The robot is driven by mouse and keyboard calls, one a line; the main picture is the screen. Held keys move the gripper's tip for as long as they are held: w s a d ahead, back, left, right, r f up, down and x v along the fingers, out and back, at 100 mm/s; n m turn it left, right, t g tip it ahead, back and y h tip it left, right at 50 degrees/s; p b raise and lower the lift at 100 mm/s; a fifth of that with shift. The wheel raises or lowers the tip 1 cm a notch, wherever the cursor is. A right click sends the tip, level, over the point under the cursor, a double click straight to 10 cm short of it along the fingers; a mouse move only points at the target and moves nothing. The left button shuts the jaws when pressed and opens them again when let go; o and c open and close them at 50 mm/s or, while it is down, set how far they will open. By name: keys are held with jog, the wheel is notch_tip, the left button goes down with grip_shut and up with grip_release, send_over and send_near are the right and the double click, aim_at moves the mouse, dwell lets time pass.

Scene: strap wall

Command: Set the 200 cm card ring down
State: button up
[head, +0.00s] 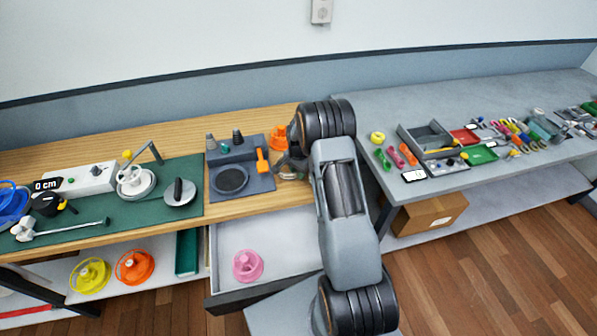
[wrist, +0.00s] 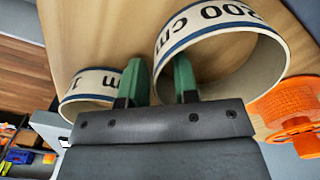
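The 200 cm card ring (wrist: 225,32) is a pale band with blue edges and black print, at the upper right of the wrist view, against the wooden bench top (wrist: 120,30). My gripper (wrist: 162,78) has its two green fingers apart. The left finger is outside the ring and the right finger is inside its near edge, with the thin wall between them and a gap showing. Whether the ring rests fully on the wood is hard to tell. In the head view my gripper (head: 290,163) is at the bench's right end, and my arm hides much of it.
A second card ring (wrist: 92,84), its label partly hidden, is just left of my fingers. An orange spool (wrist: 290,112) is close on the right. In the head view, a dark grey tray (head: 230,179) lies left of my gripper, and an open drawer (head: 285,232) is below.

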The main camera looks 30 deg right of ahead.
jog(key=shift+o, duration=0.2)
notch_tip(320, 180, up, 12)
jog(key=b, duration=0.3)
jog(key=s+a+r+n+t, duration=0.2)
jog(key=s+a+r+n, duration=0.4)
jog(key=s+r, duration=0.4)
jog(key=s+a+r+n+t, duration=0.1)
jog(key=s+a+n, duration=0.2)
jog(key=s, duration=0.4)
jog(key=s+a+r+n+t, duration=0.1)
jog(key=s+a+r+n, duration=0.1)
jog(key=s, duration=0.6)
jog(key=shift+s+a+r+n+t, duration=0.2)
jog(key=shift+a+r+n+t, duration=0.1)
jog(key=shift+a+n, duration=0.6)
